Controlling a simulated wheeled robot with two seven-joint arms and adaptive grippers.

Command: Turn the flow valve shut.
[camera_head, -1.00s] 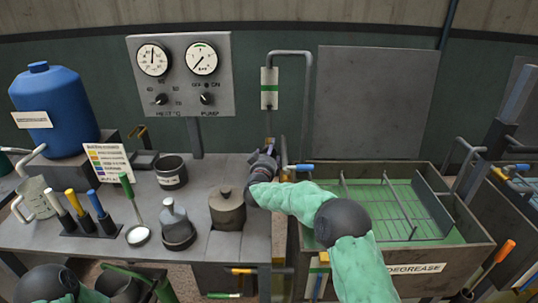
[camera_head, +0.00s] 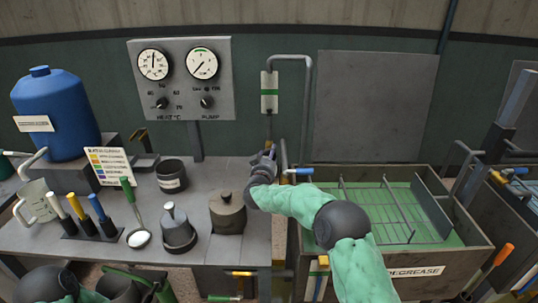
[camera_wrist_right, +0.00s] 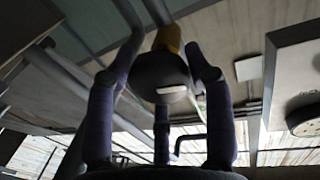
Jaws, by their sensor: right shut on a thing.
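My right gripper (camera_head: 267,155) is at the foot of the thin pipe below the sight glass. In the right wrist view its fingers (camera_wrist_right: 158,77) are shut around a dark round knob, which looks like the flow valve (camera_wrist_right: 163,70). The knob has a pale mark on its face and a brass-yellow part behind it. In the head view the gripper hides most of the valve. Only part of my left arm shows at the lower left; its gripper is out of view.
A sight glass (camera_head: 269,92) with a green band hangs above the valve. A gauge panel (camera_head: 182,112) stands to the left. A lidded pot (camera_head: 228,213) stands on the bench left of my right arm. The degrease tank (camera_head: 350,258) lies under and right of the arm.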

